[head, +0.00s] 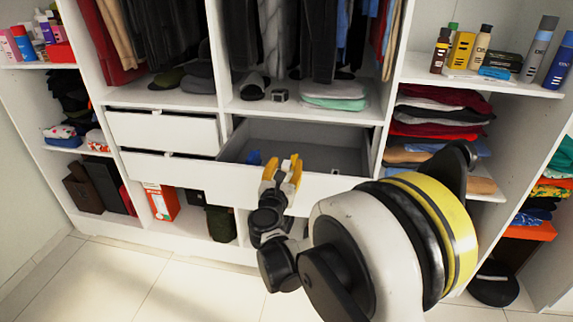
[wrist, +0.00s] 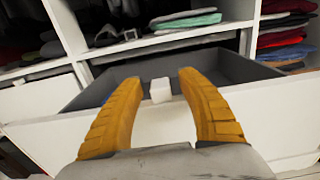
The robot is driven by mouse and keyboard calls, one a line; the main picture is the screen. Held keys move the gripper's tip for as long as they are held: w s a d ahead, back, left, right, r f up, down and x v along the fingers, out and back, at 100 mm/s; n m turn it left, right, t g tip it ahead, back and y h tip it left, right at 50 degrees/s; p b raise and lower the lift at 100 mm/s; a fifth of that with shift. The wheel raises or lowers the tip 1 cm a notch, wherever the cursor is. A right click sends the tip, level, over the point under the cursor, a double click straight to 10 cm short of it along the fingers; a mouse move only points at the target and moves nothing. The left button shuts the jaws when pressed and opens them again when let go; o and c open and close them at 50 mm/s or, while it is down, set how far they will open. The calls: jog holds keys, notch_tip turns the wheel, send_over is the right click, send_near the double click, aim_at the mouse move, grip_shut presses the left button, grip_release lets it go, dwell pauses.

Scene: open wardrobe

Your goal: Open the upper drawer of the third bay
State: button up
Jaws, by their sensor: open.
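The upper drawer of the third bay (head: 240,182) stands pulled out, and its grey inside shows from above. Its white front also shows in the wrist view (wrist: 255,125). A small white handle (wrist: 160,90) sits at the top edge of the front, in the middle. My gripper (head: 284,168) is at that top edge, seen in the head view. In the wrist view its two yellow fingers (wrist: 158,95) are open, one on each side of the handle. No contact between fingers and handle shows. The lower drawer of this bay is hidden.
A small blue item (head: 255,157) lies in the open drawer. Two closed drawers (head: 165,132) are in the bay to the left. Folded clothes (head: 335,95) and shoes rest on the shelf above. Stacked clothes (head: 440,110) fill the right shelves. Tiled floor (head: 200,285) is clear in front.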

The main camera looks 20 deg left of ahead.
jog(key=v, duration=1.1)
jog(key=shift+s, duration=0.4)
